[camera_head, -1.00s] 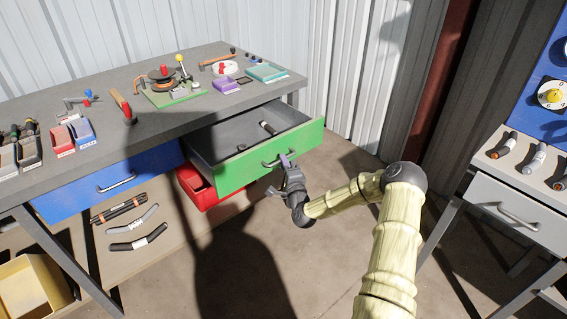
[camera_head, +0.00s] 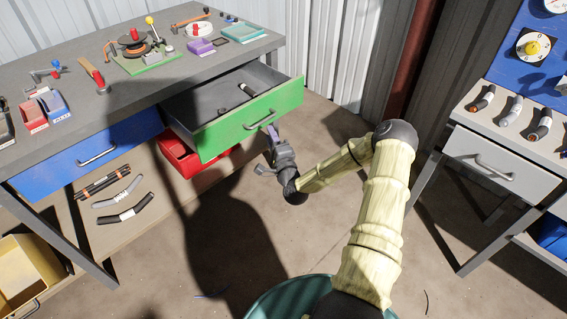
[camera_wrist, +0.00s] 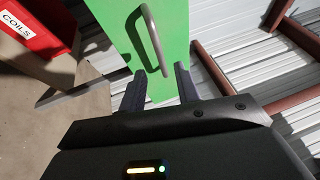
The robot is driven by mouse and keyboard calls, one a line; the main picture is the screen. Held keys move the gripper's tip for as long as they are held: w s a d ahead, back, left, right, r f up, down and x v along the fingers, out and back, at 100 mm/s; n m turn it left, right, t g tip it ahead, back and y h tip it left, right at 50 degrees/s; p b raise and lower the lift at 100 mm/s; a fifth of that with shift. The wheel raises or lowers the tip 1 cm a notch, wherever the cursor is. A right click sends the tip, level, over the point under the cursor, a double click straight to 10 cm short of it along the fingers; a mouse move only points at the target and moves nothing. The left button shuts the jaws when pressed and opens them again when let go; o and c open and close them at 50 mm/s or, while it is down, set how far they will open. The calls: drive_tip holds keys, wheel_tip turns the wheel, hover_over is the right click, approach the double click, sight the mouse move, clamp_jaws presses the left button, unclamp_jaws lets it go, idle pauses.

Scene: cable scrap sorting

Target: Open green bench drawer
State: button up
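The green bench drawer (camera_head: 240,128) stands pulled well out of the grey workbench, its inside showing. Its grey bar handle (camera_head: 262,121) is on the front face and also shows in the wrist view (camera_wrist: 153,38). My gripper (camera_head: 273,136) is just in front of and below the handle in the head view. In the wrist view my gripper (camera_wrist: 160,82) has its two fingers apart, with the near end of the handle lying between or just beyond the tips. The fingers do not close on it. A dark cable piece (camera_head: 247,90) lies inside the drawer.
A red bin (camera_head: 180,155), labelled COILS in the wrist view, sits below the drawer. A closed blue drawer (camera_head: 60,164) is to the left. A grey drawer (camera_head: 500,165) is in the right bench. A teal round container (camera_head: 270,301) is at the bottom. Floor between benches is mostly clear.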

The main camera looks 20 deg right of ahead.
drive_tip(key=s+f, duration=0.2)
drive_tip(key=s, duration=0.9)
drive_tip(key=shift+s, duration=0.2)
